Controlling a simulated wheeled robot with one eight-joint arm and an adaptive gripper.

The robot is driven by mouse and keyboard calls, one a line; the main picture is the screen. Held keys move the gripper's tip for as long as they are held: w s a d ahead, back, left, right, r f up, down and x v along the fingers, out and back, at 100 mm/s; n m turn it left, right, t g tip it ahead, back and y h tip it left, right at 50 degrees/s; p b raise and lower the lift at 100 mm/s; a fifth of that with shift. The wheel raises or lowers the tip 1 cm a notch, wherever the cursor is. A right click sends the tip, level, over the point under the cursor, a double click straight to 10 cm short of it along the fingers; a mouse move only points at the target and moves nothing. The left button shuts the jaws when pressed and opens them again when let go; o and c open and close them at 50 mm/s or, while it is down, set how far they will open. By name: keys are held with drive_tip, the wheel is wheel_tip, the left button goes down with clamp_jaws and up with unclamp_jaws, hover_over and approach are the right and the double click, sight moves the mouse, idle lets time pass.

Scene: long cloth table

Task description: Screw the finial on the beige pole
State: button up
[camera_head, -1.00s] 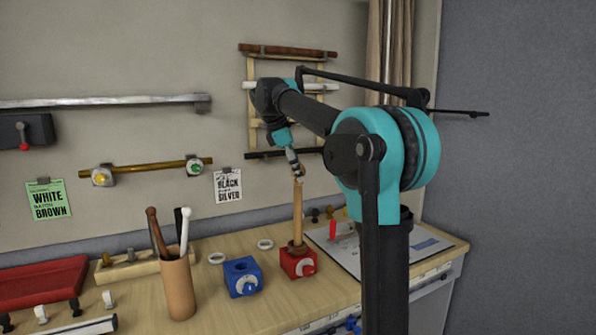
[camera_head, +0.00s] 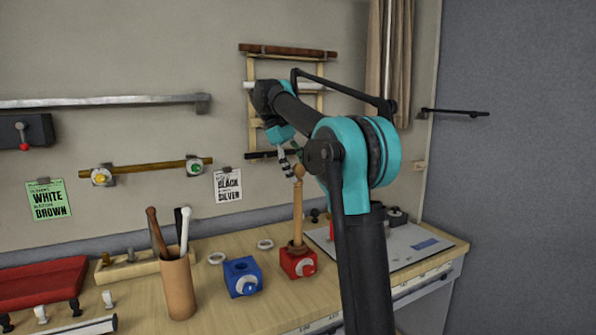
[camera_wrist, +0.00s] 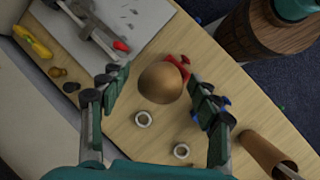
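The beige pole (camera_head: 298,215) stands upright in a red clamp block (camera_head: 297,264) on the bench. A round brown finial (camera_head: 299,170) sits at its top end, and I cannot tell how tightly it is seated. In the wrist view the finial (camera_wrist: 161,82) appears as a ball that hides the pole behind it, and part of the red block (camera_wrist: 179,64) shows past it. My gripper (camera_head: 289,163) is just up and left of the finial in the head view. Its two fingers are spread apart in the wrist view (camera_wrist: 160,88), with a gap on both sides of the ball.
A blue clamp block (camera_head: 242,277) and a tan cup (camera_head: 177,288) of rods stand left of the pole. A grey board (camera_head: 410,246) lies to the right. Wall rods (camera_head: 150,167) hang behind.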

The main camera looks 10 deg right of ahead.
idle(0.4)
drive_tip(key=n+t, duration=0.1)
drive_tip(key=n, duration=0.3)
drive_tip(key=shift+s+t, duration=0.1)
drive_tip(key=shift+t, duration=0.2)
drive_tip(key=n+t, duration=0.1)
drive_tip(key=n, duration=0.3)
drive_tip(key=shift+t, duration=0.4)
drive_tip(key=n+t+y, duration=0.1)
drive_tip(key=n, duration=0.2)
drive_tip(key=shift+n, duration=0.3)
drive_tip(key=n+t+y, duration=0.1)
drive_tip(key=n, duration=0.2)
drive_tip(key=shift+c, duration=0.5)
